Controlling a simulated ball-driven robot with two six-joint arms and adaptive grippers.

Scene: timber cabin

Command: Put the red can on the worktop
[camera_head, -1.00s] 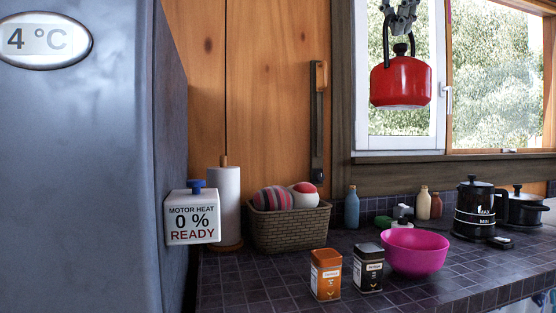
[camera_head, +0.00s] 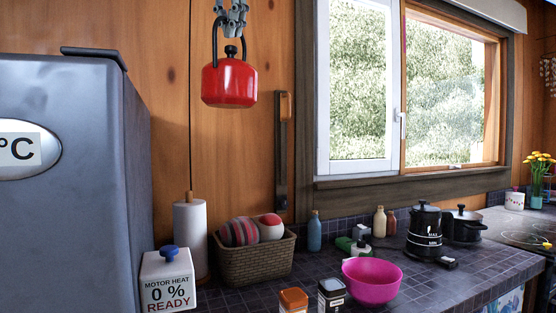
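No plain red can shows; the red thing in view is a red kettle (camera_head: 229,84) with a black lid knob and a tall black handle. It hangs upright in the air in front of the wood wall, well above the worktop. My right gripper (camera_head: 231,22) comes in at the top edge and is shut on the kettle's handle. The dark tiled worktop (camera_head: 440,278) runs along the lower right. My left gripper is not in view.
On the worktop stand a paper roll (camera_head: 190,240), a wicker basket (camera_head: 255,262), a blue bottle (camera_head: 314,232), a pink bowl (camera_head: 371,283), an orange tin (camera_head: 293,301), a black tin (camera_head: 332,295) and a black pot (camera_head: 465,225). A grey fridge (camera_head: 75,230) stands left. Bare tiles lie right of the bowl.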

